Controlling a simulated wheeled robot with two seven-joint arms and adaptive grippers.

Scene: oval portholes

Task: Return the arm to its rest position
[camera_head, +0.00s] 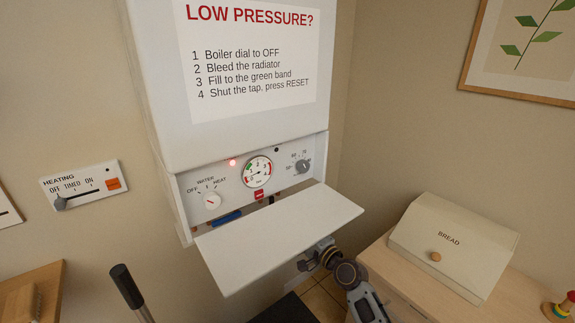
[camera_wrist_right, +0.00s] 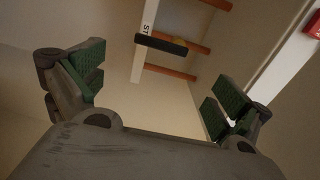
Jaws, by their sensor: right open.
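My right arm (camera_head: 355,280) comes up from the bottom of the head view. Its gripper (camera_head: 316,254) is at the front edge of the boiler's white fold-down flap (camera_head: 280,232), low and partly hidden by it. In the right wrist view the gripper's green-padded fingers (camera_wrist_right: 160,88) stand wide apart with nothing between them. I cannot tell whether the gripper touches the flap. My left gripper is not in view.
The white boiler (camera_head: 240,130) has dials and a lit red lamp. Orange pipes (camera_wrist_right: 185,75) and a black lever (camera_wrist_right: 162,44) show beyond the fingers. A cabinet with a bread box (camera_head: 450,240) stands right of my arm. A black handle (camera_head: 127,285) rises at lower left.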

